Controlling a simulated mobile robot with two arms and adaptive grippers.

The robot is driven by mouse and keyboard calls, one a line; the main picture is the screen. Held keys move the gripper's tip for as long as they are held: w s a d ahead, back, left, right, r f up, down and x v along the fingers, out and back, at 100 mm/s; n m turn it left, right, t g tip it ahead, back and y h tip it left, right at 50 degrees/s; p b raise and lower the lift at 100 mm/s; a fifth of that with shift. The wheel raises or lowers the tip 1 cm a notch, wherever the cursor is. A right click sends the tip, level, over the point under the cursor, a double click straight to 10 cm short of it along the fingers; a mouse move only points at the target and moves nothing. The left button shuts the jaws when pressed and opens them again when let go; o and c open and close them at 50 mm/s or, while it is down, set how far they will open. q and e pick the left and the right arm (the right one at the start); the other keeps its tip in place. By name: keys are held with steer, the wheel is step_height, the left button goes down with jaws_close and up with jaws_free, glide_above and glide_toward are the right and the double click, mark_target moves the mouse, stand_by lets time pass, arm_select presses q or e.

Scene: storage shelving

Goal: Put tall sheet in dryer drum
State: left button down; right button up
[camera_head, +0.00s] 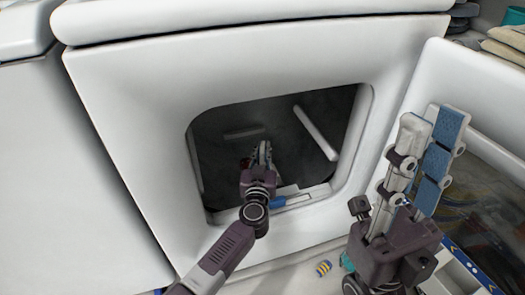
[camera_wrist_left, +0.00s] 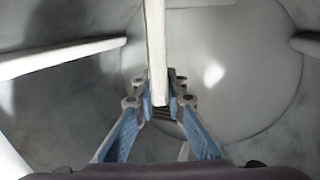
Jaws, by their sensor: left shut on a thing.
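The dryer drum (camera_head: 215,150) is dark grey inside and shows through the open square doorway of the white dryer. My left gripper (camera_head: 262,155) reaches through this opening and is inside the drum. In the left wrist view the left gripper (camera_wrist_left: 160,105) is shut on a narrow pale strip, which looks like the tall sheet (camera_wrist_left: 157,50) seen edge-on. The sheet stands up from between the fingertips to the top of the picture. It is hard to make out in the head view. My right gripper (camera_head: 430,130) is open outside the drum, at the right, with its fingers pointing up.
The opening's white rim (camera_head: 362,115) surrounds my left arm. The open dryer door (camera_head: 465,90) stands at the right, close to my right gripper. Pale fins (camera_wrist_left: 60,60) stick out from the drum wall. A small yellow-striped item (camera_head: 323,267) lies on the floor.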

arm_select(q)
steer(key=shift+f, duration=0.6)
steer(key=c, duration=2)
jaws_free()
steer(key=shift+o, duration=0.2)
